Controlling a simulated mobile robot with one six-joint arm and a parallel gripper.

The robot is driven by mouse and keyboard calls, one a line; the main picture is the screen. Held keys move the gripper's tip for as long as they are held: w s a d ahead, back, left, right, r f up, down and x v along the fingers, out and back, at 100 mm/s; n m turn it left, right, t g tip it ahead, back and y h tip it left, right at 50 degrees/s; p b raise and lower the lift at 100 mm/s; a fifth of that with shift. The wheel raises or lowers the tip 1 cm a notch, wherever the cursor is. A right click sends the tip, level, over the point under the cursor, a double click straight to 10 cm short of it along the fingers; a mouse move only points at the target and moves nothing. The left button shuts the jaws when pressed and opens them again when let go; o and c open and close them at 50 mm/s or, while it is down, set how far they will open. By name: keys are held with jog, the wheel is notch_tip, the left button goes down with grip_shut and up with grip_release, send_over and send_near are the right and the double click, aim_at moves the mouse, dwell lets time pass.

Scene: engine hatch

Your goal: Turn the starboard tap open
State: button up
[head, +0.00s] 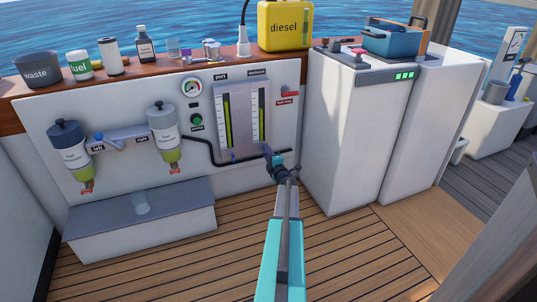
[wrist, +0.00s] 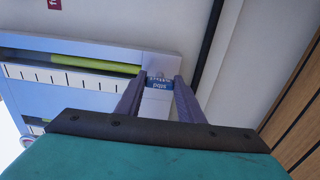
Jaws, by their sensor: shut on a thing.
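The starboard tap is the small blue piece (wrist: 158,84) at the foot of the right-hand sight gauge. In the wrist view it sits between my two finger ends, with small lettering on it that I cannot read for sure. My gripper (wrist: 158,93) is shut on it; in the head view my gripper (head: 268,151) reaches the lower right corner of the gauge panel (head: 243,118) and hides most of the tap. Which way the handle is turned I cannot tell. The port tap (head: 233,156) is blue and sits under the left-hand gauge.
A black hose (head: 205,160) runs along the wall just below the taps. A red lever (head: 290,94) is right of the gauges. Two filters (head: 163,135) hang at the left over a grey-topped step (head: 140,205). A white cabinet (head: 350,130) stands close on the right. The deck in front is clear.

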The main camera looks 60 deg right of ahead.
jog(key=shift+s+d, duration=0.2)
jog(key=shift+s, duration=0.1)
jog(key=o, duration=1.1)
jog(key=shift+c, duration=0.2)
jog(key=shift+w+a, duration=0.1)
jog(key=shift+w, duration=0.05)
jog(key=shift+a, duration=0.15)
jog(key=p+v, duration=0.4)
jog(key=v, duration=0.9)
jog(key=shift+s+a, duration=0.2)
jog(key=shift+s, duration=0.1)
